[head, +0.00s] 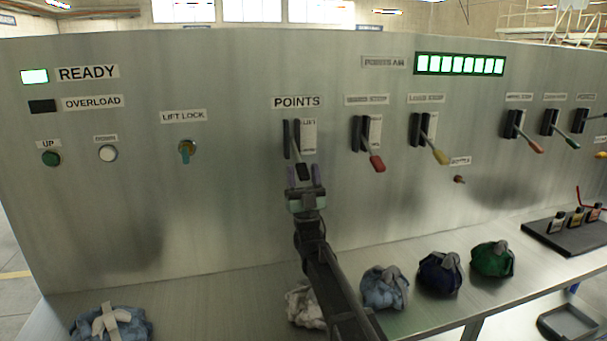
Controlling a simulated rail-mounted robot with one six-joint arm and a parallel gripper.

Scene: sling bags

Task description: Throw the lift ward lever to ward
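A lever with a dark handle (303,171) hangs down from a slotted plate under the POINTS label on the grey panel. The plate beside it carries small print that seems to read LIFT. No label that clearly reads lift ward shows. My gripper (304,177) is directly in front of this lever, its two purple-tinged fingers apart, one on each side of the handle. Slim gaps seem to show between fingers and handle; contact cannot be made out. My arm hides the panel below.
Red (376,163) and yellow (440,156) levers stand to the right, with several more beyond. A LIFT LOCK key switch (186,151) is at left. Blue (385,288), navy (441,273) and green (493,260) bags lie on the bench (220,300) below. The READY lamp (35,76) is lit.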

